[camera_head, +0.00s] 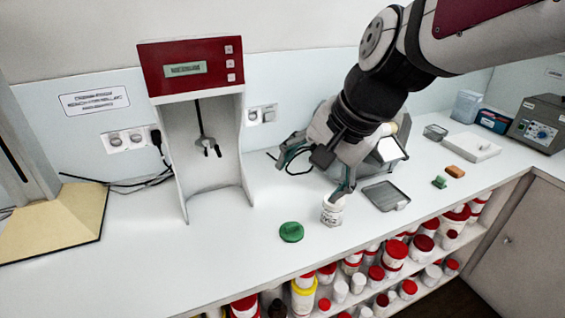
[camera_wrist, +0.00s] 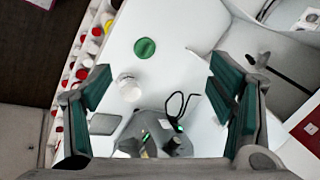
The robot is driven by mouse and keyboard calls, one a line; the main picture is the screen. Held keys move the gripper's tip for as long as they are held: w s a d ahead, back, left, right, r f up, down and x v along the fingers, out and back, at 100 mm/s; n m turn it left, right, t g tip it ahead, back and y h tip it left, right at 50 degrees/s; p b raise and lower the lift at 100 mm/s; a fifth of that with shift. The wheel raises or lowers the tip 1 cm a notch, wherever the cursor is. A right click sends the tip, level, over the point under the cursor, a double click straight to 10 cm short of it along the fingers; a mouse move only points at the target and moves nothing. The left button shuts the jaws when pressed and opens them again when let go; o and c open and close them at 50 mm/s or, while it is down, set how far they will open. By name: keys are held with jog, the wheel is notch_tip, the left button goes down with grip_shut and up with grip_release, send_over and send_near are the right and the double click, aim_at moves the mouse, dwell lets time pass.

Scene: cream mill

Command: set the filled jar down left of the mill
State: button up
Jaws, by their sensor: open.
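The mill (camera_head: 190,72) has a red head with a display and a white open body with a stirrer inside. The small white labelled jar (camera_head: 332,212) stands upright on the counter, right of the mill and near the front edge. It also shows in the wrist view (camera_wrist: 129,88); its contents cannot be made out. My gripper (camera_head: 310,180) is open above the counter, with one fingertip close over the jar in the head view. In the wrist view its green-padded fingers (camera_wrist: 160,90) are wide apart, the jar between them in the picture, not gripped.
A green lid (camera_head: 291,232) lies left of the jar. A grey tray (camera_head: 378,196) lies to its right, with small green and orange blocks (camera_head: 455,171) beyond. Cables (camera_head: 120,184) lie left of the mill, by a beige board (camera_head: 50,228). Shelves of red-lidded pots run below the counter.

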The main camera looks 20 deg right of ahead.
jog(key=s+a+r+n+h, duration=0.1)
jog(key=s+r+n, duration=0.1)
jog(key=s+n, duration=0.7)
jog(key=shift+s+a+r+n+t+h, duration=0.3)
jog(key=shift+n+t+h, duration=0.1)
jog(key=shift+n, duration=0.4)
jog(key=shift+d, duration=0.15)
